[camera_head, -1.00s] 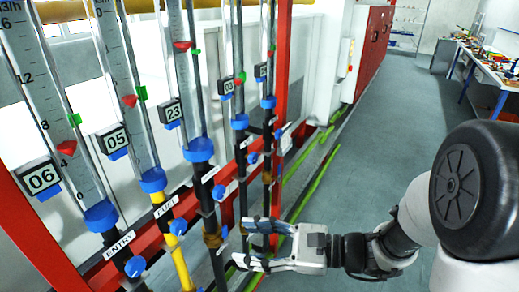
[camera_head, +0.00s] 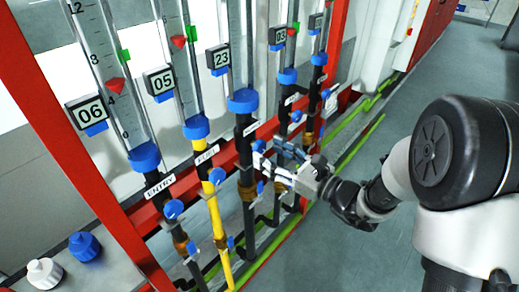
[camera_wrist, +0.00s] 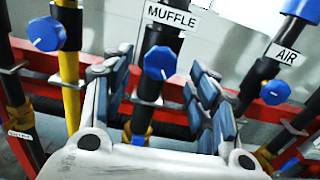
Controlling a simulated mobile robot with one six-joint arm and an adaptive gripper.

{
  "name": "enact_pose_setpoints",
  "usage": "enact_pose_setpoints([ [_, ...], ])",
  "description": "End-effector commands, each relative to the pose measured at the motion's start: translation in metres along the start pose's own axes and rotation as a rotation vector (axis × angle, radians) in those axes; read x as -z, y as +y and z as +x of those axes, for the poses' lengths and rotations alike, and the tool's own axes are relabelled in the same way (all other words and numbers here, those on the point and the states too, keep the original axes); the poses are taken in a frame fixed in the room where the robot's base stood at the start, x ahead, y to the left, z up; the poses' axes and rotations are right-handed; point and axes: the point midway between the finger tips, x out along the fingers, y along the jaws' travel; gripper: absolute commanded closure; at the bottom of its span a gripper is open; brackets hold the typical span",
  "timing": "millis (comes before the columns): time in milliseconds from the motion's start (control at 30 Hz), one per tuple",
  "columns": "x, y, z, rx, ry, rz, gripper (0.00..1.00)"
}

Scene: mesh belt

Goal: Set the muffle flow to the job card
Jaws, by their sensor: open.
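The third flow tube (camera_head: 237,60) has a plate reading 23 (camera_head: 219,58) beside it; its float does not show. In the wrist view the MUFFLE label (camera_wrist: 173,16) is above a round blue knob (camera_wrist: 160,62) on a black pipe. My gripper (camera_wrist: 160,70) is open, its fingers left and right of this knob, with gaps visible on both sides. I cannot tell how deep the knob sits between them. In the head view my gripper (camera_head: 270,165) is at the third pipe and partly covers that area. No job card is recognisable.
The ENTRY tube (camera_head: 115,85) and FUEL tube (camera_head: 180,75) stand to the left. The AIR knob (camera_wrist: 274,92) is right of my fingers, the yellow pipe's knob (camera_wrist: 46,33) left. Another blue knob (camera_wrist: 138,138) sits below. A red frame (camera_head: 75,160) crosses here; open floor (camera_head: 440,75) is right.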

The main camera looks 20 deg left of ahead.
Motion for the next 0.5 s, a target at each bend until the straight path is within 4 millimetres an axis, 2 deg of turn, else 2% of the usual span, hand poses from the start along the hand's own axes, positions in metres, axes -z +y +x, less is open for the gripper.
enact_pose_setpoints([
  [33, 0.001, 0.002, 0.011, -0.005, 0.0, -0.002, 0.46],
  [200, 0.001, 0.001, 0.034, -0.002, 0.0, -0.001, 0.46],
  [500, 0.0, 0.0, 0.045, 0.0, 0.001, 0.0, 0.46],
])
